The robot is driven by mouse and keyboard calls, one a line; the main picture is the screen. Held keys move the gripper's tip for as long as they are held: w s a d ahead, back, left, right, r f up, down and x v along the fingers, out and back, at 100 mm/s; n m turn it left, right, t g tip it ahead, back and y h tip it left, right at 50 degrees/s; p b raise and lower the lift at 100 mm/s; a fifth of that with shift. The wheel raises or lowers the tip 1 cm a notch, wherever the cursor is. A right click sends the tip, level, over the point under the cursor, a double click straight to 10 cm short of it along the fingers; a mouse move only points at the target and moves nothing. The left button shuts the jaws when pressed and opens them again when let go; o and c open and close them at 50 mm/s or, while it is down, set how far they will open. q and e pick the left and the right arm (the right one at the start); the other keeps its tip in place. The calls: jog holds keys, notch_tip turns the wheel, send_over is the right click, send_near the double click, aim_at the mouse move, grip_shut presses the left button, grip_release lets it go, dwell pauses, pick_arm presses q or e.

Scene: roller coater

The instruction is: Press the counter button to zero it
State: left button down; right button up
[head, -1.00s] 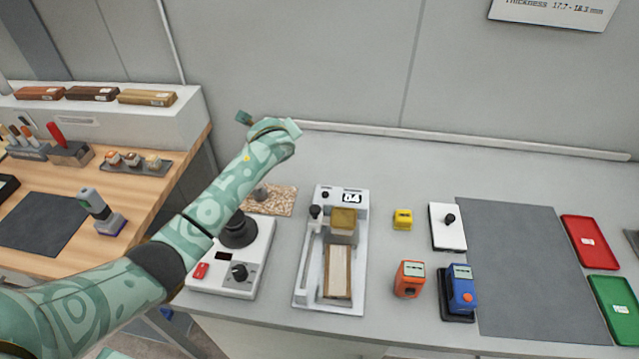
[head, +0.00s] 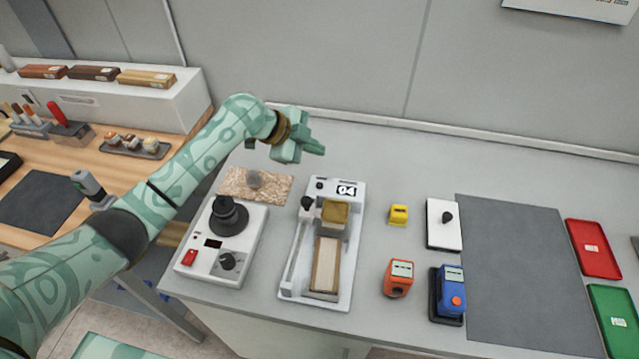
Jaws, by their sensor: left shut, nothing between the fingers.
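The white roller coater (head: 289,282) stands mid-bench, with a counter display (head: 346,190) reading 04 on its rear panel. A small dark button (head: 320,184) sits left of the display. My left gripper (head: 318,149) is shut and empty, held above and behind the rear panel, apart from it, fingers pointing right. A yellowish block (head: 335,212) and a pale wooden strip (head: 325,265) are on the coater, beside a black knob (head: 307,203). My right gripper is not in view.
A white device with a black dial and red switch (head: 189,257) stands left of the coater. A yellow block (head: 398,215), an orange gauge (head: 398,278) and a blue gauge (head: 452,291) stand right. A grey mat (head: 525,270) lies clear.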

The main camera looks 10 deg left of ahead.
pick_arm(q)
jog(key=b, duration=0.7)
send_over(319, 186)
jog(key=a, duration=0.1)
notch_tip(319, 186, down, 8)
jog(key=shift+r, duration=0.1)
jog(key=shift+f, duration=0.5)
jog(key=shift+f, duration=0.15)
dwell(1.0)
jog(key=shift+f+b, duration=0.25)
jog(key=shift+b, duration=0.1)
jog(key=shift+s+f, duration=0.1)
jog(key=shift+f, duration=0.35)
dwell(0.4)
dwell(0.4)
jog(key=shift+r+p, duration=0.55)
jog(key=shift+r, duration=0.35)
